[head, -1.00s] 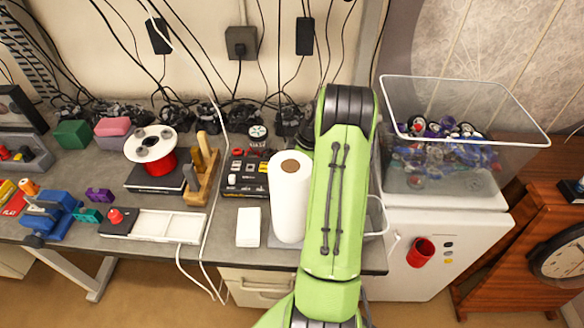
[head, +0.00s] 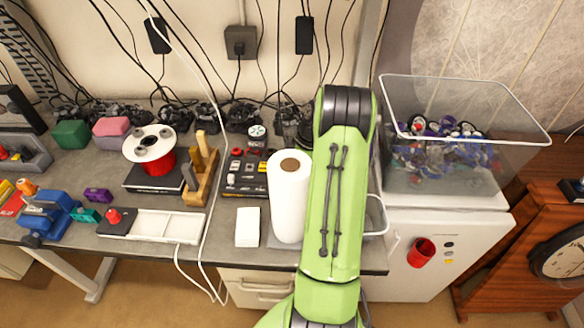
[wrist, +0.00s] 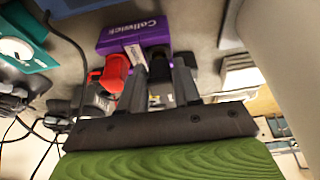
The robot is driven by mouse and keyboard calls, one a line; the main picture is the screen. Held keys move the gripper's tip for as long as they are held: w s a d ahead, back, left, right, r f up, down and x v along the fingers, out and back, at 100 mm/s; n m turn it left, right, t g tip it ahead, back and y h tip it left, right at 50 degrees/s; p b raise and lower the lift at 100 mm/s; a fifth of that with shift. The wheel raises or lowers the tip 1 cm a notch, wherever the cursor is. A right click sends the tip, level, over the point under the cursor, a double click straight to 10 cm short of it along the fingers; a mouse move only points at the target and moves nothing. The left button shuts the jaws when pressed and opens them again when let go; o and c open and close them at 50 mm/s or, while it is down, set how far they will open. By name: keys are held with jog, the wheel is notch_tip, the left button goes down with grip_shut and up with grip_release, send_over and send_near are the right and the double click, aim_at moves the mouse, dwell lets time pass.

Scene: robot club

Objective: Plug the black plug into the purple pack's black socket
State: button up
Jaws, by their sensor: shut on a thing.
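In the wrist view the purple pack (wrist: 134,34), lettered on its side, lies just beyond my fingertips. My gripper (wrist: 160,78) is shut on the black plug (wrist: 158,64), which sits between its two dark fingers. The plug's front end is at the pack's near edge. The black socket is hidden there, so I cannot tell whether the plug is in it or only close to it. A red part (wrist: 115,73) is beside the left finger, near the pack. In the head view my green arm hides the gripper, plug and pack.
A paper roll (head: 289,200) stands left of my arm. A clear bin (head: 440,180) of small parts stands on a white cabinet (head: 445,240) to the right. In the wrist view a teal device with a dial (wrist: 18,48) and a dark cable are on the left.

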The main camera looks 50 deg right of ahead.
jog(key=shift+f+b, duration=0.75)
jog(key=shift+b, duration=0.35)
dwell(1.1)
jog(key=o, duration=1.1)
jog(key=shift+c, duration=0.2)
jog(key=shift+r, duration=0.15)
jog(key=p+v, duration=0.3)
jog(key=v, duration=1.2)
jog(key=shift+r, duration=0.3)
